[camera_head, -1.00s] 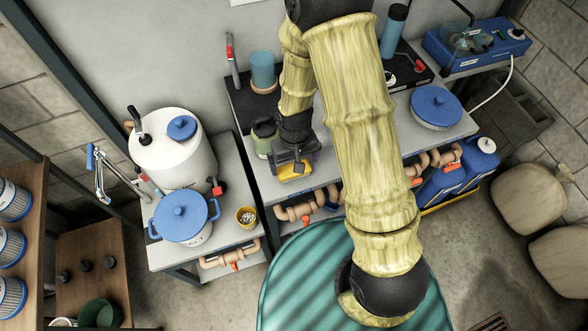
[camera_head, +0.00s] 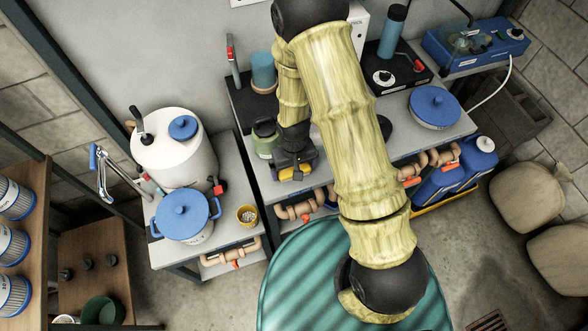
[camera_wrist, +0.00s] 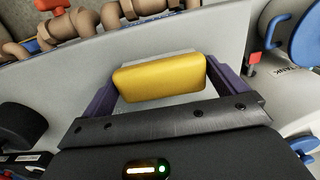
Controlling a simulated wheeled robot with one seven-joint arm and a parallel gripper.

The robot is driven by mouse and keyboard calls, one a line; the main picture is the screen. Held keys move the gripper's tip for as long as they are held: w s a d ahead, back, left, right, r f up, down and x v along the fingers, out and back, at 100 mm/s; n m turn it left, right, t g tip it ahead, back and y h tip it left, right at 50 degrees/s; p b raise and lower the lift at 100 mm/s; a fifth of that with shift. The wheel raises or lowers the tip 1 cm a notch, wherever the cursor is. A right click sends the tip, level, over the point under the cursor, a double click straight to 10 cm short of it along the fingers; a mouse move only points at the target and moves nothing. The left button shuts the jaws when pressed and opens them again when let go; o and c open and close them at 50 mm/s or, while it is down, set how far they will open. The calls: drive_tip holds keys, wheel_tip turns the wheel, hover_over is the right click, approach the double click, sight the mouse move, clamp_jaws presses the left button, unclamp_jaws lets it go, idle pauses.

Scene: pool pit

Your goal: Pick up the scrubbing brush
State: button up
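The scrubbing brush shows as a yellow block (camera_wrist: 160,78) with a pale edge in the wrist view, lying between my gripper's two purple fingers. My gripper (camera_wrist: 166,85) is open, with its fingers wide apart, one at each end of the block. The gaps at both ends are very narrow, and I cannot tell whether the fingers touch it. In the head view my gripper (camera_head: 293,170) is at the front left of the grey bench, over the brush. Only small yellow patches show there; the rest is hidden.
A green-grey jar (camera_head: 264,136) stands close left of my gripper. The grey bench (camera_head: 408,140) has pipes with red valves under its front edge. A blue-lidded pot (camera_head: 185,215) and a white tank (camera_head: 172,150) stand on the left bench. A teal ribbed cover (camera_head: 300,280) lies in front.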

drive_tip(key=c, duration=0.5)
drive_tip(key=shift+c, duration=0.2)
wheel_tip(320, 180, up, 10)
drive_tip(key=shift+r+b, duration=0.1)
drive_tip(key=shift+b, duration=0.75)
drive_tip(key=shift+o, duration=0.5)
